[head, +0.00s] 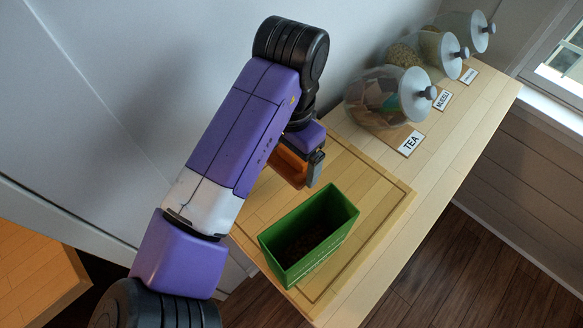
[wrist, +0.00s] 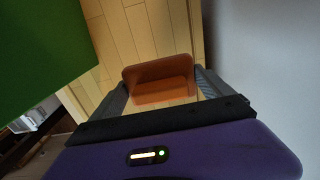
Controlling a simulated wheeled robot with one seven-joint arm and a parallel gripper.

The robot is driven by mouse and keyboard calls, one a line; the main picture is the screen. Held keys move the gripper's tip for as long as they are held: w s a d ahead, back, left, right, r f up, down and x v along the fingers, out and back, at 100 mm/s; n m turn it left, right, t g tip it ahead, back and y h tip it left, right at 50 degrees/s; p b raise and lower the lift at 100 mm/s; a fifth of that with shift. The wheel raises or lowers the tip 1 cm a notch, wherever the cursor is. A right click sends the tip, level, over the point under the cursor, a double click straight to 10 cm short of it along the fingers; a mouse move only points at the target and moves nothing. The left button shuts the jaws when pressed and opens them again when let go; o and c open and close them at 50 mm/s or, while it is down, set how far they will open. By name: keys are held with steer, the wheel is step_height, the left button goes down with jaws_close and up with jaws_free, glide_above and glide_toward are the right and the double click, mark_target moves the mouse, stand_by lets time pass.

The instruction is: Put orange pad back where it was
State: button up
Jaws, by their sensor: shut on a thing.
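The orange pad (head: 290,172) shows in the head view at my gripper (head: 314,167), above the wooden board. In the wrist view the orange pad (wrist: 158,72) sits between the two fingers of my gripper (wrist: 160,90), which is shut on it. The pad looks like a bent or L-shaped piece there, with one face upright and one lower face. In the head view my wrist hides part of it. I cannot tell whether its lower edge touches the board.
A green open box (head: 308,240) with dark contents stands on the board (head: 372,188), close to my gripper; its green side fills the wrist view's upper left (wrist: 40,50). Glass jars (head: 385,98) with labels line the back of the wooden counter (head: 452,130). A wall stands close behind.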

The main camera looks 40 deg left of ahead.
mark_target(291, 172)
steer(key=shift+f, duration=2.3)
steer(key=shift+f, duration=0.1)
steer(key=o, duration=0.9)
step_height(291, 172, up, 12)
steer(key=shift+r+b, duration=0.1)
steer(key=shift+b, duration=0.25)
steer(key=shift+d, duration=0.1)
